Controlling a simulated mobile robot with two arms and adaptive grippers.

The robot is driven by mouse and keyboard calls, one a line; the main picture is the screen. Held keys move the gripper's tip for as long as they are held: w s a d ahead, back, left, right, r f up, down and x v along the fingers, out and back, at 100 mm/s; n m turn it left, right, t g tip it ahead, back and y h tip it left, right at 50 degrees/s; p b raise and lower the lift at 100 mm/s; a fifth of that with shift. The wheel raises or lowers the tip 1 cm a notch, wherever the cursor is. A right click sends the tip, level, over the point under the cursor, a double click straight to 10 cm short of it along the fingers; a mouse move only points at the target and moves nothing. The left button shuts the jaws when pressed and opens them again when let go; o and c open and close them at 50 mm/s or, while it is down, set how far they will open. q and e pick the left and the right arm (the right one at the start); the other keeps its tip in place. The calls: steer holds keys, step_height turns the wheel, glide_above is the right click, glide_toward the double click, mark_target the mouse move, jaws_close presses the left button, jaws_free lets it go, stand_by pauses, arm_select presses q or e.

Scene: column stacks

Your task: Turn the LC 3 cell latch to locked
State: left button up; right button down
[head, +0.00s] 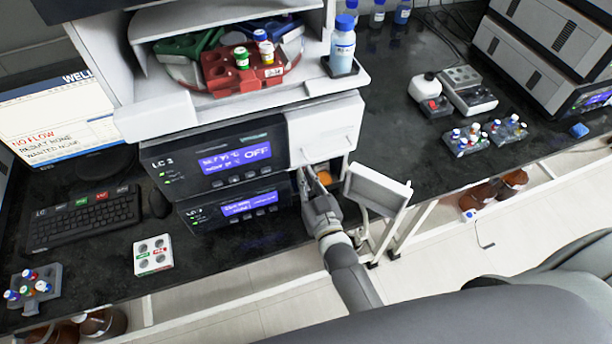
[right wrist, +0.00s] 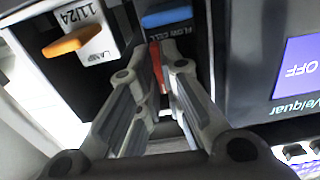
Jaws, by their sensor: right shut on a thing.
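The LC 3 unit (head: 218,158) is the upper dark module, its screen reading OFF. Its compartment door (head: 376,189) hangs open to the right. My right gripper (head: 310,175) reaches into the open compartment. In the right wrist view, its fingers (right wrist: 160,62) are closed around a narrow red lever (right wrist: 156,66), apparently the cell latch, beside the blue-handled flow cell (right wrist: 168,17). Most of the lever is hidden by the fingers, so its exact angle cannot be told. A white lamp unit with an orange handle (right wrist: 78,41) sits nearby. My left gripper is out of view.
The open door stands close to my right wrist. A second module (head: 238,208) sits directly below LC 3. A keyboard (head: 84,217) and vial rack (head: 153,255) lie to the left. Dark bench on the right holds vial racks (head: 487,137).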

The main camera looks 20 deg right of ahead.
steer(key=shift+f+n, duration=0.1)
steer(key=shift+n, duration=0.2)
steer(key=c, duration=1.6)
jaws_free()
steer(key=shift+s, duration=0.1)
steer(key=s, duration=1.2)
steer(key=shift+d, duration=0.2)
steer(key=shift+w, duration=0.1)
